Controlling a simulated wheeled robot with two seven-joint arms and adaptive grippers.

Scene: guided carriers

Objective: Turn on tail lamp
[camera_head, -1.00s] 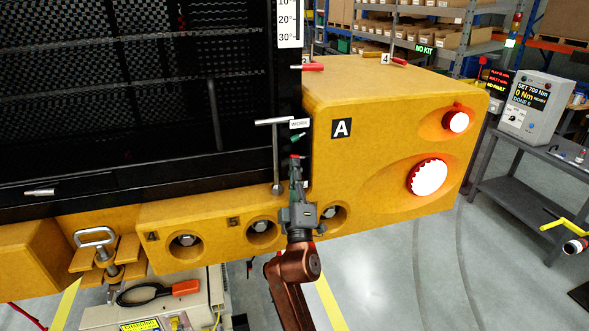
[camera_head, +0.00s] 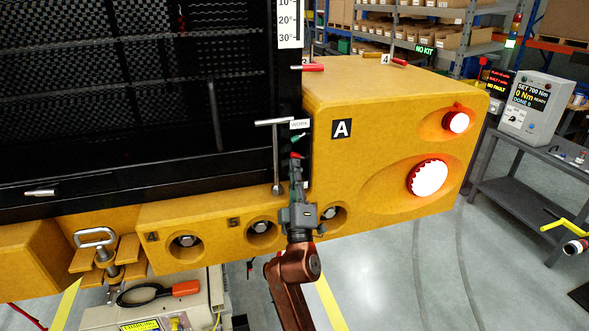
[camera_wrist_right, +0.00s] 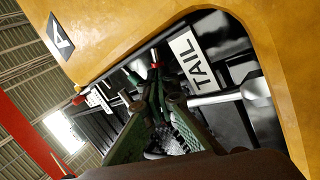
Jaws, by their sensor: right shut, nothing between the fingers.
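A white TAIL label (camera_wrist_right: 193,60) sits on a dark recessed panel in the right wrist view. A small red-tipped lever (camera_wrist_right: 155,66) stands close beside it, and a green-tipped lever (camera_wrist_right: 133,78) is a little farther left. In the head view the green-tipped lever (camera_head: 297,138) is under the WORK label (camera_head: 300,123). My right gripper (camera_head: 296,160) is shut and empty at the dark panel, just below that lever. In the wrist view its fingertips (camera_wrist_right: 153,98) are close to the red-tipped lever; contact cannot be told. My left gripper is not in view.
A metal T-handle (camera_head: 276,155) stands just left of my gripper. A grey bench (camera_head: 520,190) is at right.

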